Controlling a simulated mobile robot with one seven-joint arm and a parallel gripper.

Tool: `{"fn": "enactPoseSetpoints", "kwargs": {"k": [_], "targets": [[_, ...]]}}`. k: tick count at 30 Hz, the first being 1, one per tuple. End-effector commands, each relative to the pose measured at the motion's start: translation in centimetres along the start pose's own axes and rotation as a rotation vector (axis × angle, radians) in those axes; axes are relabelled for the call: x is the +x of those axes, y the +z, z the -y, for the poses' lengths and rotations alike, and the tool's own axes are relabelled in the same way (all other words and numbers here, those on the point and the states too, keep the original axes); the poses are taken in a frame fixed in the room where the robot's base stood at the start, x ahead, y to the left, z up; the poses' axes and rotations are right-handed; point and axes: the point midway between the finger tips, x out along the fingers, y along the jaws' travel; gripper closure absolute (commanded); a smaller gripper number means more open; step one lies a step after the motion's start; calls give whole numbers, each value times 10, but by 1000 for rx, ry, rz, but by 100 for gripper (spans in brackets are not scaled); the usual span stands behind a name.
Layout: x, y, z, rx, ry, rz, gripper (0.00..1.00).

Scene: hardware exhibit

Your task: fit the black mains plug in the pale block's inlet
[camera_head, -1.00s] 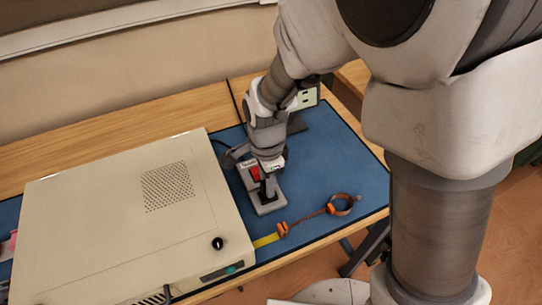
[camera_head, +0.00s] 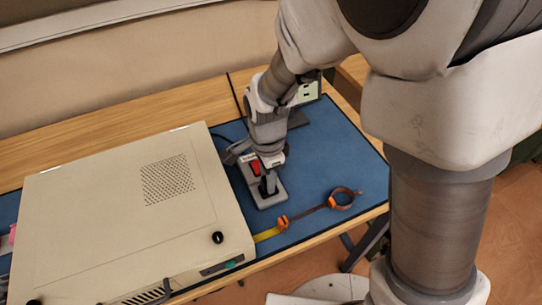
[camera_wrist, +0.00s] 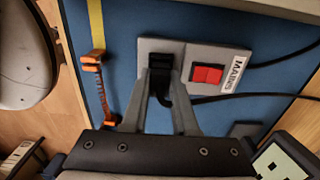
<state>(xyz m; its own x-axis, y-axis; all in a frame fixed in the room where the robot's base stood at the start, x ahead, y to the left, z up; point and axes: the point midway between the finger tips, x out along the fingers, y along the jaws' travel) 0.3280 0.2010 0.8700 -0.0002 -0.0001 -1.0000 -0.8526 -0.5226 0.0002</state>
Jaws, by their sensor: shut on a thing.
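The pale block (camera_wrist: 200,52) lies on the blue mat with a red rocker switch (camera_wrist: 207,73) and a MAINS label. It also shows in the head view (camera_head: 271,199). My gripper (camera_wrist: 162,80) is over the block's end away from the label, shut on the black mains plug (camera_wrist: 161,62). The plug is at the inlet area, with its black cord (camera_wrist: 183,106) bending down between the fingers. The inlet's opening is hidden by the plug and fingers. I cannot tell how deep the plug sits.
A large beige case (camera_head: 110,220) stands left of the block. An orange coiled wrist strap (camera_head: 341,199) and yellow strip (camera_head: 267,234) lie in front. A dark-based stand with a pale panel (camera_head: 307,92) is behind.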

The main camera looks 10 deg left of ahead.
Motion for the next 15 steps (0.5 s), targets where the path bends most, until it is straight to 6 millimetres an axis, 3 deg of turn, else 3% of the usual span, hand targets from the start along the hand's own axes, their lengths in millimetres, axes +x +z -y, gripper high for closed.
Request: {"fn": "enactPoseSetpoints", "kwargs": {"k": [15], "targets": [[8, 0, 0, 0, 0, 0, 100]]}}
